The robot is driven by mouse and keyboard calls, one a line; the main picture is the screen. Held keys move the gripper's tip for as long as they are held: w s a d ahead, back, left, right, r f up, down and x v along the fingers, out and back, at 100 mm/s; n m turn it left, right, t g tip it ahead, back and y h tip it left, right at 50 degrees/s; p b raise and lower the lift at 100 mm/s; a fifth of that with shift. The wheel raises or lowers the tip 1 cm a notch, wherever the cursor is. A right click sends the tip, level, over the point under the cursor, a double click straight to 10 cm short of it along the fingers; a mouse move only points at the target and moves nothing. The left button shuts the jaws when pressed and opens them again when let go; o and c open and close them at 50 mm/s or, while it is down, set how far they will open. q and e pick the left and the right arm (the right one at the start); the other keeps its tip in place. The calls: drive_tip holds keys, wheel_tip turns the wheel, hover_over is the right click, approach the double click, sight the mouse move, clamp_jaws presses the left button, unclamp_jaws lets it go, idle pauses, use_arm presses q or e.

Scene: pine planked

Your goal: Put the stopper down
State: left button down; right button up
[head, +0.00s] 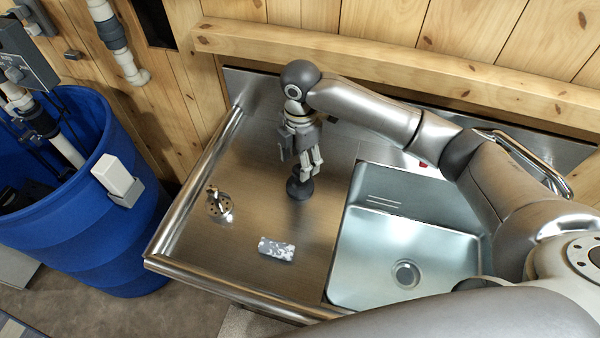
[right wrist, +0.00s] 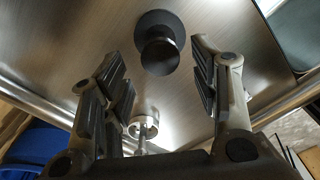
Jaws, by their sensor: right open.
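The stopper (head: 299,187) is a dark round disc with a knob. It rests on the steel drainboard (head: 240,250), left of the sink. My right gripper (head: 304,168) is just above it, pointing down. In the right wrist view the stopper (right wrist: 160,48) shows knob towards the camera, beyond the gap between the open fingers of my right gripper (right wrist: 158,85). Nothing is between the fingertips. In the head view the fingers hide part of the stopper's upper side. My left gripper is not in view.
The sink basin (head: 380,285) with its drain is at the right. A metal drain fitting (head: 219,204) stands at the drainboard's left, and a patterned sponge-like block (head: 277,249) lies near the front. A blue barrel (head: 110,230) stands left. A wooden wall closes the back.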

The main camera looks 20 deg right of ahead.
wheel_tip(320, 180, up, 5)
drive_tip(key=shift+f+b, duration=0.1)
drive_tip(key=shift+b, duration=0.2)
idle(0.4)
